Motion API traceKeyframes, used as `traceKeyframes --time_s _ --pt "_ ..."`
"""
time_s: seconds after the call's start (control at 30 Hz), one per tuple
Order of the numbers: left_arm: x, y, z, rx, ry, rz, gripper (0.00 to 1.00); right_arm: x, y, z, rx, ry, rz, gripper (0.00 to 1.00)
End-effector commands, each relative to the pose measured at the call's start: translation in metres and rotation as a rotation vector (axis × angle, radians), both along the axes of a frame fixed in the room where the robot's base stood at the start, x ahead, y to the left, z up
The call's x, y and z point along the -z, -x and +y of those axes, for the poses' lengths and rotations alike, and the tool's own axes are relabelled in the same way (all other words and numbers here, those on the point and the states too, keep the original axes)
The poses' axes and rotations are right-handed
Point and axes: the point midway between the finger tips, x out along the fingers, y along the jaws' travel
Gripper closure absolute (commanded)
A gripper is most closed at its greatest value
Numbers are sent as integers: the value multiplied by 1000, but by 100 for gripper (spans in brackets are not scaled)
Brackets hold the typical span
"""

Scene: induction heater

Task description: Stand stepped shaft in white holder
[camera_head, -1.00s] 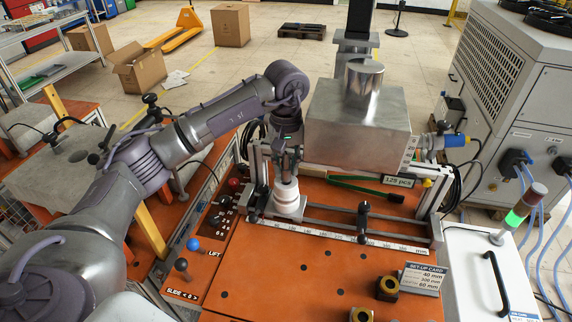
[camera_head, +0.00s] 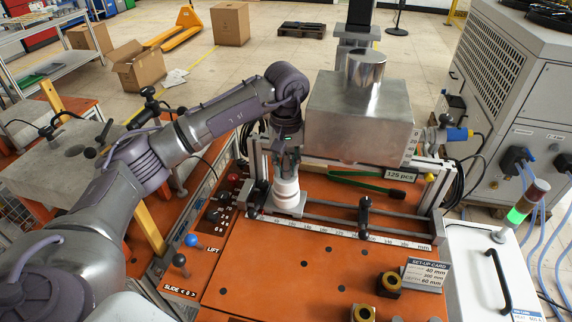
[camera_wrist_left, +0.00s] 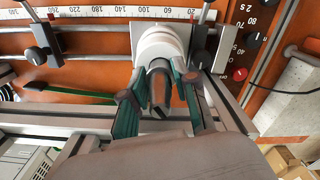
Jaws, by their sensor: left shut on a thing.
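The white holder (camera_head: 287,197) is a round, stepped white piece on a pale base at the left end of the ruler rail. It also shows in the left wrist view (camera_wrist_left: 160,40). My left gripper (camera_head: 286,170) points down right over it. In the left wrist view its green-padded fingers (camera_wrist_left: 160,95) are shut on the grey stepped shaft (camera_wrist_left: 159,84). The shaft is upright and in line with the holder; its lower end meets the white opening. How deep it sits is hidden. My right gripper is not in view.
A big metal block (camera_head: 358,115) stands just right of my left arm. A black-knobbed post (camera_head: 364,212) rises from the ruler rail (camera_head: 340,232). Brass-coloured pieces (camera_head: 390,283) and a set-up card (camera_head: 425,273) are at front right. The orange plate's middle (camera_head: 290,275) is clear.

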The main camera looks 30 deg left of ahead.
Motion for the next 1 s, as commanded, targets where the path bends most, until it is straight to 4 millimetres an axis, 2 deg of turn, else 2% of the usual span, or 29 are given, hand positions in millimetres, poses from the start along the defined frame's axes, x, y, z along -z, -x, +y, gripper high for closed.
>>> traceKeyframes --time_s 0.43,0.47,0.63,1.0 --pt "12 0 0 0 -1 -1 100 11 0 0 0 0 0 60" --pt "12 0 0 0 -1 -1 70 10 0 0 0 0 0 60" --pt "12 1 0 0 -1 3 42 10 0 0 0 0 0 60" --pt "10 0 0 0 -1 2 42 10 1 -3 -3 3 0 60"
